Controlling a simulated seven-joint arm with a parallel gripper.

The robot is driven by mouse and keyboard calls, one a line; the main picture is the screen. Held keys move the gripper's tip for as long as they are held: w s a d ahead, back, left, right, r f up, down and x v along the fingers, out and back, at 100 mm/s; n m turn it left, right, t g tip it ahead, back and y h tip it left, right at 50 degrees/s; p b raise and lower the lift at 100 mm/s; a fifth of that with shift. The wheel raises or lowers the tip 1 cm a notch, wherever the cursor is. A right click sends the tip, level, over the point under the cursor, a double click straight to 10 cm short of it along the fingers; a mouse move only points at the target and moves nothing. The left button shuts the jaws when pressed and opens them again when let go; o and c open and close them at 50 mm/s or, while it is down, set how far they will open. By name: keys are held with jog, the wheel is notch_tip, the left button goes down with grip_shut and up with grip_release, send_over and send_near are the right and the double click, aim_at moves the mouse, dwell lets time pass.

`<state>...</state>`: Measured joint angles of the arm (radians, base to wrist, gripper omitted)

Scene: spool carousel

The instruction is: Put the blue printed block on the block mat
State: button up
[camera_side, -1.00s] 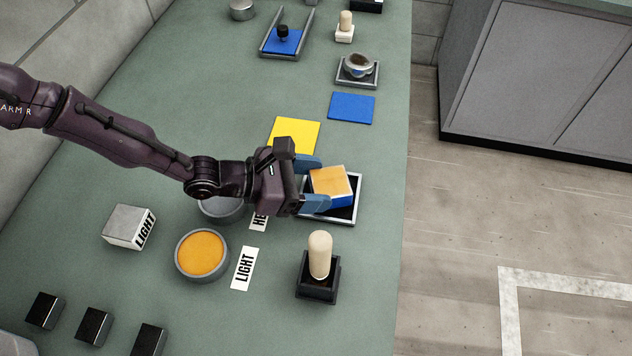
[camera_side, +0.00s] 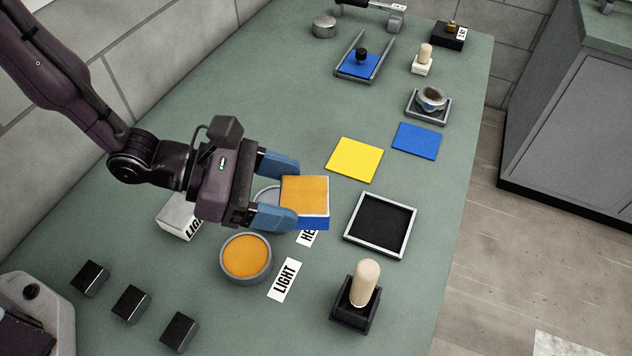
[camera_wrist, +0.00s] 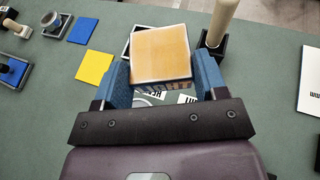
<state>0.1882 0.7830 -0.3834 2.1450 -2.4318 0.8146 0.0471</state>
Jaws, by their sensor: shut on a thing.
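The block with an orange top, a white band and a blue lower side (camera_side: 305,196) is held between the blue fingers of my gripper (camera_side: 278,190). It appears raised above the table, left of the black-floored square tray with a pale rim (camera_side: 349,234). In the wrist view the block (camera_wrist: 162,54) fills the space between the fingers (camera_wrist: 160,80) and partly hides the tray (camera_wrist: 127,42). A flat yellow square (camera_side: 354,160) and a flat blue square (camera_side: 416,141) lie bare behind. No label shows which surface is the block mat.
A black holder with an upright wooden handle (camera_side: 361,292) stands in front of the tray. An orange-filled round dish (camera_side: 246,257) and a LIGHT label (camera_side: 284,280) lie nearer. Several black blocks (camera_side: 131,304) stand front left.

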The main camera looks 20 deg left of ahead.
jog(key=w+a+n+t+y, duration=0.35)
jog(key=w+a, duration=0.25)
jog(key=w, duration=0.3)
send_over(341, 162)
jog(key=s, duration=0.1)
jog(key=shift+n+t+h, duration=0.35)
jog(key=shift+n+t, duration=0.1)
jog(key=f, duration=0.8)
jog(key=shift+a, duration=0.2)
jog(key=shift+w+d+f, duration=0.25)
jog(key=shift+w+f, duration=0.25)
jog(key=shift+f, duration=1.65)
jog(key=shift+f, duration=0.15)
jog(key=o, duration=1.2)
jog(key=shift+f, duration=0.1)
jog(key=shift+c, duration=0.2)
